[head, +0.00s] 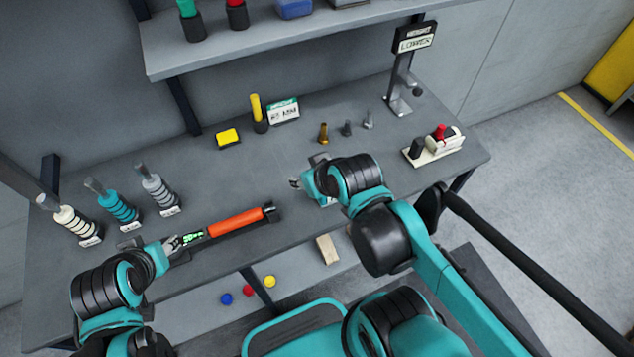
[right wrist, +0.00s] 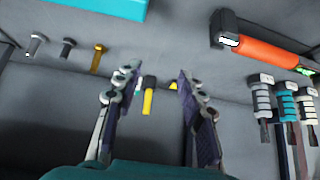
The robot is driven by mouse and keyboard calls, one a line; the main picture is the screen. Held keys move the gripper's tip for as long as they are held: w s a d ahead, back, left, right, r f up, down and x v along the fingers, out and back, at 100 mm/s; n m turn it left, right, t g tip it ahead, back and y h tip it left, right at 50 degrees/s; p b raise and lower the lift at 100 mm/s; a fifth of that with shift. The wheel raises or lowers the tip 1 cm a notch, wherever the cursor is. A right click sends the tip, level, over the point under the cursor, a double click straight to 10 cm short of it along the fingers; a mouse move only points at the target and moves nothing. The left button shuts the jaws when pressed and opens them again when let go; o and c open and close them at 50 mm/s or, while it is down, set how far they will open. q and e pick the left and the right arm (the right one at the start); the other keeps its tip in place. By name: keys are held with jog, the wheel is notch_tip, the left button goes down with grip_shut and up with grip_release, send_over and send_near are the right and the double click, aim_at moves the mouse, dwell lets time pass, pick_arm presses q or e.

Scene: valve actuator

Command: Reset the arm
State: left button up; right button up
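My left gripper (head: 172,243) is low over the front left of the workbench, at the left end of an orange cylindrical tool (head: 235,222). The tool has dark ends and a lit green display, and also shows at upper right in the right wrist view (right wrist: 268,45). I cannot tell whether the left fingers touch or grip it. My right gripper (head: 296,183) is above the middle of the bench, right of the tool. In the right wrist view its two fingers (right wrist: 158,95) are spread apart with nothing held between them.
On the bench (head: 215,180) stand white (head: 75,222), teal (head: 120,207) and grey (head: 158,190) ringed posts at left. A yellow block (head: 228,138), small bolts (head: 323,132), a labelled stand (head: 402,85) and a red-knobbed fixture (head: 437,145) are farther back. A shelf (head: 270,40) overhangs the rear.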

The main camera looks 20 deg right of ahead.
jog(key=shift+s+d+f+m+g+h, duration=0.15)
jog(key=shift+s+d, duration=0.15)
jog(key=shift+s, duration=0.45)
jog(key=shift+s+d+f+m+g+h, duration=0.15)
jog(key=shift+s+d, duration=0.1)
jog(key=shift+s, duration=0.45)
